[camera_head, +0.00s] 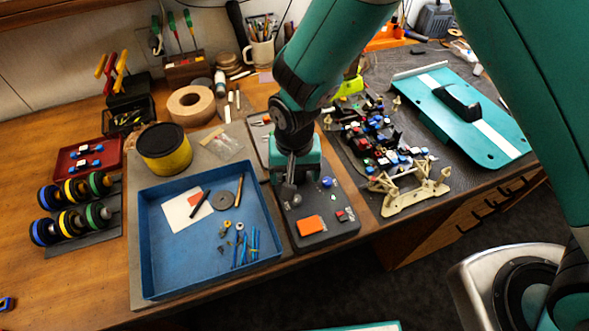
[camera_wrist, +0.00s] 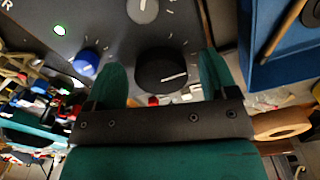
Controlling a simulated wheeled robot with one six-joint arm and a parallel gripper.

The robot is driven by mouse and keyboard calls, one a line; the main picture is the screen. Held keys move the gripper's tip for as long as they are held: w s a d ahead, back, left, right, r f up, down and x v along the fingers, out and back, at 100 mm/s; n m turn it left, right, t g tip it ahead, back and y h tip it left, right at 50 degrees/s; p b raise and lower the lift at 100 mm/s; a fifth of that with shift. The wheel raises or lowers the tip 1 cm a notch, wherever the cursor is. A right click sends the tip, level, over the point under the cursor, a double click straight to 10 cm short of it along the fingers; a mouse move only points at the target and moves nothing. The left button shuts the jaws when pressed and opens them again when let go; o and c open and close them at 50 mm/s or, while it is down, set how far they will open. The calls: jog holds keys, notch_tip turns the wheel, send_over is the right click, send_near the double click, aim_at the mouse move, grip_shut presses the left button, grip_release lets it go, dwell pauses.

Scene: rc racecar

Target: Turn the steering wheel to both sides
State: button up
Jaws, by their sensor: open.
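A dark control box (camera_head: 330,235) lies at the table's front edge, right of the blue tray. The control box (camera_wrist: 110,20) also fills the upper part of the wrist view. A large round black knob (camera_wrist: 162,75) with a pale pointer line is on it, which appears to be the steering wheel. My gripper (camera_head: 290,180) points down over the box. In the wrist view the fingers of my gripper (camera_wrist: 160,62) are open, one on each side of the black knob; whether they touch it I cannot tell. In the head view my gripper hides the knob.
The box also carries a blue knob (camera_head: 327,182), a grey knob (camera_wrist: 143,10) and an orange button (camera_head: 311,226). A blue tray (camera_head: 146,270) with small parts stands left. The car chassis (camera_head: 385,140) and teal body shell (camera_head: 470,115) lie right.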

jog(key=c, duration=0.9)
jog(key=n+b, duration=0.1)
jog(key=n, duration=0.3)
jog(key=shift+d, duration=0.15)
jog(key=shift+w+d+n+b, duration=0.15)
jog(key=shift+n+b, duration=0.25)
jog(key=shift+n, duration=2)
